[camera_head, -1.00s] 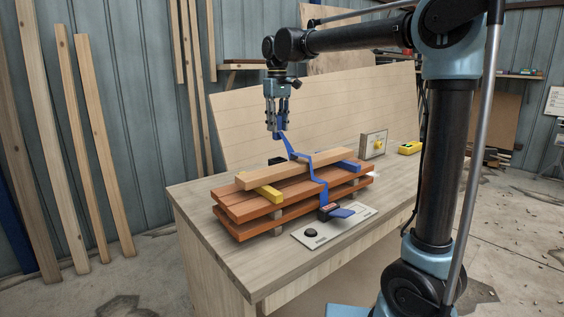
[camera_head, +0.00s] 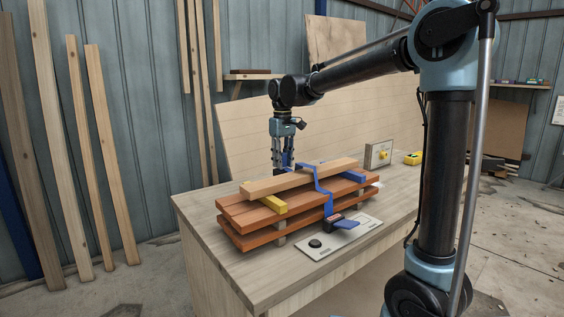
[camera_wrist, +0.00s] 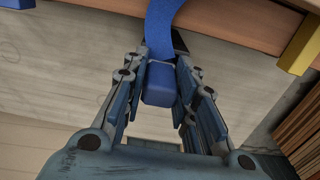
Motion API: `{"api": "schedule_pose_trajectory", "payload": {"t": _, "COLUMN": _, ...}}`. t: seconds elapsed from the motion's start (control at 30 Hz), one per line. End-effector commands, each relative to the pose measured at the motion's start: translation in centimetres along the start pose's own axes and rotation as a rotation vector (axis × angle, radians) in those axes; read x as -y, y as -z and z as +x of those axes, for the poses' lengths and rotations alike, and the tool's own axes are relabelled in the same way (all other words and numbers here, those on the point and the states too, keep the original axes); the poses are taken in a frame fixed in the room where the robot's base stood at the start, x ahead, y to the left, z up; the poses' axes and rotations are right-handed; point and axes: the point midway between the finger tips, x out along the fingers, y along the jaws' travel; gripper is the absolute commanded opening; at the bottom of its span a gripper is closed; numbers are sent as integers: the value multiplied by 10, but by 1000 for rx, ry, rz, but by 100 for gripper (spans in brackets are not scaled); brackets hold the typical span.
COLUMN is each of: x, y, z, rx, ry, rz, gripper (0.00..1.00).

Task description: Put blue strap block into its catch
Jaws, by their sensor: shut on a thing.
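My gripper (camera_head: 283,167) points down behind the stack of boards. In the wrist view its fingers (camera_wrist: 160,90) are shut on the blue strap block (camera_wrist: 161,84), with one finger on each side. The blue strap (camera_wrist: 162,25) runs from the block toward the stack. In the head view the strap (camera_head: 318,180) passes over the boards to a dark buckle (camera_head: 334,220) in front. The block is largely hidden there behind the top board. I cannot clearly make out the catch; a dark piece (camera_wrist: 179,42) shows beside the strap, but I cannot tell what it is.
The reddish boards (camera_head: 250,215) lie stacked on the bench (camera_head: 205,220), with a paler board (camera_head: 290,178) on top. A pale plate (camera_head: 350,235) lies in front. A leaning panel (camera_head: 240,130) stands behind.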

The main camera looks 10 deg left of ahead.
Motion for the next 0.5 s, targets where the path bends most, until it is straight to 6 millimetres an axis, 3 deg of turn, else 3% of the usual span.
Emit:
{"api": "schedule_pose_trajectory", "payload": {"t": 0.2, "x": 0, "y": 0, "z": 2, "rx": 0, "ry": 0, "rz": 0, "gripper": 0}}
{"api": "schedule_pose_trajectory", "payload": {"t": 0.23, "x": 0, "y": 0, "z": 2, "rx": 0, "ry": 0, "rz": 0, "gripper": 33}}
{"api": "schedule_pose_trajectory", "payload": {"t": 0.3, "x": 0, "y": 0, "z": 2, "rx": 0, "ry": 0, "rz": 0, "gripper": 46}}
{"api": "schedule_pose_trajectory", "payload": {"t": 0.5, "x": 0, "y": 0, "z": 2, "rx": 0, "ry": 0, "rz": 0, "gripper": 46}}
